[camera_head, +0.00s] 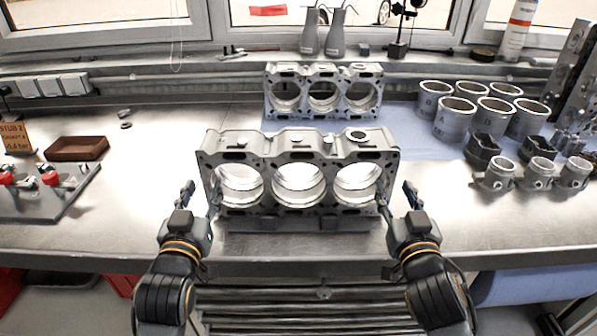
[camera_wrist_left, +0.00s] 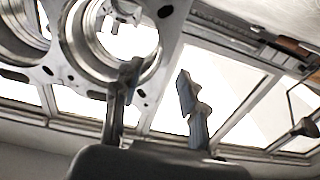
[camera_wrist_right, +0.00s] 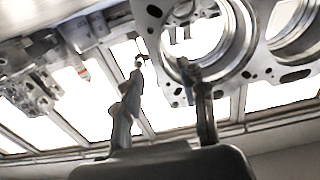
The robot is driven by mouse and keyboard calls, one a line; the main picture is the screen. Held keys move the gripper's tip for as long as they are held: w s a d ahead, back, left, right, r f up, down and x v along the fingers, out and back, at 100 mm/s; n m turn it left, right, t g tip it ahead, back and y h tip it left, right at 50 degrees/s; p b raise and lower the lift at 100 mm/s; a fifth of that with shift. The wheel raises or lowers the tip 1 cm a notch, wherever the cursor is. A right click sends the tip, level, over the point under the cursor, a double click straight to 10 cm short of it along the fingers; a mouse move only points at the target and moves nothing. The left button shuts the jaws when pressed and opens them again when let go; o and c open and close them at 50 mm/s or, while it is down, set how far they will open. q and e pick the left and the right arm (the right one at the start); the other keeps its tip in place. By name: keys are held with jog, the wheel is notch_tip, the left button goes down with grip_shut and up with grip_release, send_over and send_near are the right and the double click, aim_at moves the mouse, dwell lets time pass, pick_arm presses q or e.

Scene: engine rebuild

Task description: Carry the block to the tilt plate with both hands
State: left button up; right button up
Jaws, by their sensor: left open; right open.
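A grey engine block (camera_head: 299,143) with three large bores stands upright at the middle of the bench, bores facing me. A low grey plate (camera_head: 300,224) shows under its front; I cannot tell if it is the tilt plate. My left gripper (camera_head: 202,194) is open at the block's left end, one finger over the left bore's edge and one outside. My right gripper (camera_head: 394,190) is open likewise at the right end. The wrist views show both left fingers (camera_wrist_left: 158,72) and right fingers (camera_wrist_right: 162,65) apart, the block between or behind them; contact is unclear.
A similar three-bore block (camera_head: 323,69) stands behind. Several cylinder sleeves (camera_head: 455,120) and pistons (camera_head: 537,172) are on the right. A brown tray (camera_head: 77,149) and a plate with red knobs (camera_head: 50,180) lie left. Bench space (camera_head: 150,140) left of the block is clear.

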aim_at(386, 169)
pick_arm(q)
jog(key=w, duration=0.8)
pick_arm(e)
jog(key=w, duration=0.8)
jog(key=shift+s, duration=0.1)
pick_arm(q)
grip_shut()
pick_arm(e)
grip_shut()
pick_arm(q)
jog(key=shift+r, duration=0.25)
pick_arm(e)
jog(key=shift+r, duration=0.25)
